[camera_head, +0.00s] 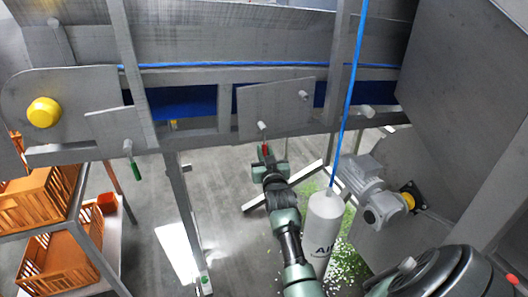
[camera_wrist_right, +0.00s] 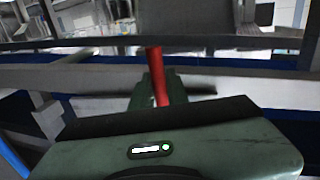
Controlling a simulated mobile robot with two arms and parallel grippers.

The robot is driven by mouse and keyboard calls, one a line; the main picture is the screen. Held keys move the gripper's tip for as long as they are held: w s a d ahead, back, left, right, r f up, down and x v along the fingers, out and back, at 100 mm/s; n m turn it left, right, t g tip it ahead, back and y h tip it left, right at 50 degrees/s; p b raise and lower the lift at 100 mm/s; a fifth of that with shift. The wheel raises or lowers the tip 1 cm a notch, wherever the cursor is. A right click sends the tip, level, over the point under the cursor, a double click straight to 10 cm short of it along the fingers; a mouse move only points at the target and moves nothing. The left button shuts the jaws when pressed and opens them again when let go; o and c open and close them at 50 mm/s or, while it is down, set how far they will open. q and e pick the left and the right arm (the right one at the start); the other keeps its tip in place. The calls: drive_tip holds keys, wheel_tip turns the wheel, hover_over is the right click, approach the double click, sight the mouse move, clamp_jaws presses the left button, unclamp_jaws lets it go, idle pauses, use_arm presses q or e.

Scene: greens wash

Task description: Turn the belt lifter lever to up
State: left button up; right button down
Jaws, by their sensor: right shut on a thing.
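A lever with a red handle (camera_head: 265,149) hangs below a grey plate (camera_head: 275,108) on the conveyor frame, its handle pointing down. My right gripper (camera_head: 269,157) is at this handle, shut on it. In the right wrist view the red handle (camera_wrist_right: 157,78) stands between the dark green fingers (camera_wrist_right: 155,95), slightly tilted. A second lever with a green handle (camera_head: 136,170) hangs from another plate to the left, apart from my gripper. I cannot read any label telling which lever is the belt lifter. My left gripper is not in view.
A blue belt (camera_head: 185,103) runs behind the frame. A white cylinder (camera_head: 323,225) on a blue hose (camera_head: 352,90) hangs right beside my right arm, with a grey motor (camera_head: 375,195) beyond it. Orange crates (camera_head: 60,262) stand at left. Green bits litter the floor.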

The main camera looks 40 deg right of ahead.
drive_tip(key=d+n, duration=0.1)
drive_tip(key=n, duration=0.1)
drive_tip(key=s+d+n+b, duration=0.1)
drive_tip(key=shift+d+r+n+t, duration=0.1)
drive_tip(key=shift+d+n+t, duration=0.2)
drive_tip(key=shift+n+t, duration=0.1)
drive_tip(key=shift+s+d+r+n+t, duration=0.15)
drive_tip(key=shift+d+r+n, duration=0.25)
drive_tip(key=shift+n, duration=0.45)
drive_tip(key=shift+s+d+r+n+t, duration=0.1)
drive_tip(key=shift+d+r+n+t, duration=0.1)
drive_tip(key=shift+d+n, duration=0.5)
drive_tip(key=shift+a, duration=0.15)
drive_tip(key=c, duration=1.4)
unclamp_jaws()
